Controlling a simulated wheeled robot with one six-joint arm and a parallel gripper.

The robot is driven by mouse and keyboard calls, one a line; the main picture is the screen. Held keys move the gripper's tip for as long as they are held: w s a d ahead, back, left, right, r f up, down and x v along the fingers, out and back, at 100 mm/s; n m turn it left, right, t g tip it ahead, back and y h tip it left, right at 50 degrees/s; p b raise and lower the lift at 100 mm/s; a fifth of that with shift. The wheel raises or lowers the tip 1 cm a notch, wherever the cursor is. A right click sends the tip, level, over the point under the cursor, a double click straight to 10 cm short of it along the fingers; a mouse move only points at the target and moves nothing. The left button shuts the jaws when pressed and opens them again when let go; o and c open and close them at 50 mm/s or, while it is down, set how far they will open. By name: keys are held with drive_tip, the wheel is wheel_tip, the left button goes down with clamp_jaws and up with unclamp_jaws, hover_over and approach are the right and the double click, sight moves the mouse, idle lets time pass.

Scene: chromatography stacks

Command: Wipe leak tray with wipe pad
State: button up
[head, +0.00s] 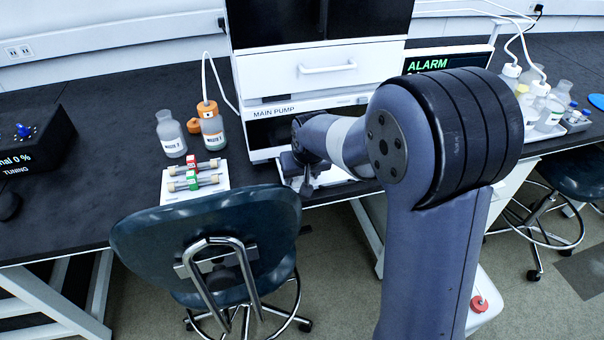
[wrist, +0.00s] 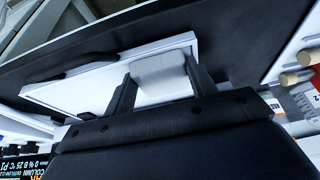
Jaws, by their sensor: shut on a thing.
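My gripper (wrist: 160,80) is shut on the white wipe pad (wrist: 162,66), which sits between the two dark fingers in the wrist view. The white leak tray (wrist: 75,93) lies behind and to the left of the pad there, with a dark strip along it. I cannot tell whether the pad touches the tray. In the head view, my gripper (head: 302,178) is at the bench's front edge, below the main pump (head: 283,128). Part of the leak tray (head: 337,187) shows beside it; my arm hides the rest, and the pad cannot be made out.
A white holder with columns (head: 170,196) lies left of my gripper, with waste bottles (head: 170,135) behind it. A dark chair (head: 210,240) stands close in front of the bench. More bottles (head: 548,112) stand at the right. The bench left of the waste bottles has free room.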

drive_tip(key=r, duration=0.2)
drive_tip(key=r+p, duration=0.1)
drive_tip(key=shift+d+r, duration=0.15)
drive_tip(key=shift+d, duration=0.15)
drive_tip(key=shift+w+a+r+p, duration=0.1)
drive_tip(key=shift+r+p, duration=1.7)
drive_tip(key=shift+r, duration=0.55)
drive_tip(key=shift+f, duration=0.1)
